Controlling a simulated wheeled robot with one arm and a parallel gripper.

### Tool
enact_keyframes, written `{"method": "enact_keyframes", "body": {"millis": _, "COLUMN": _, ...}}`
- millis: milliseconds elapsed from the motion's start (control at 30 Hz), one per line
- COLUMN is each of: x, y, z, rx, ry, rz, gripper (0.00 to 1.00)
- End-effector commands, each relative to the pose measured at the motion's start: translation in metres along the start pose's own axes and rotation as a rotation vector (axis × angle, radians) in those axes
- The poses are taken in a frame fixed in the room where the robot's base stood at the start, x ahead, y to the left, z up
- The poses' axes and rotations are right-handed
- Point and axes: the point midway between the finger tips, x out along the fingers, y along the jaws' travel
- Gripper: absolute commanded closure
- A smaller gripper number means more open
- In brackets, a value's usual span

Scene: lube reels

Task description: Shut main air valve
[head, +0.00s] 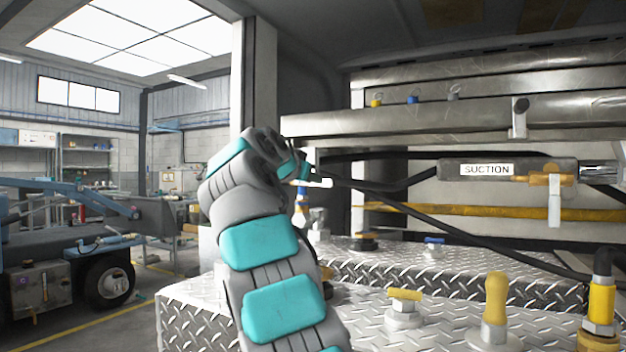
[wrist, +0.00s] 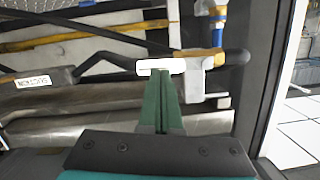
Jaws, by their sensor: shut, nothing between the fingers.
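My gripper (wrist: 160,75) is shut and empty, its green fingers together. In the head view the gripper (head: 303,172) is at the end of my raised arm, partly hidden by my wrist. A white lever handle (wrist: 145,66) lies across the fingertips in the wrist view; whether they touch is unclear. It joins a grey-white valve body (wrist: 195,78) beside a brass fitting (wrist: 205,56) and a blue fitting (wrist: 218,35). In the head view the white lever (head: 320,183) sticks out sideways just right of the gripper. No label marking it as the main air valve is readable.
Black hoses (head: 440,228) cross behind the lever. Yellow-capped fittings (head: 496,295) stand on the diamond-plate deck (head: 360,310).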

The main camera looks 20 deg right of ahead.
Motion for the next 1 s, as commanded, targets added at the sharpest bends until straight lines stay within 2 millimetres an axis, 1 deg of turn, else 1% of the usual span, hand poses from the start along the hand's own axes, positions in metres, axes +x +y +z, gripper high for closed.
{"method": "enact_keyframes", "body": {"millis": 1000, "x": 0.0030, "y": 0.0020, "z": 0.0050, "rx": 0.063, "ry": 0.001, "rz": -0.011, "gripper": 1.00}}
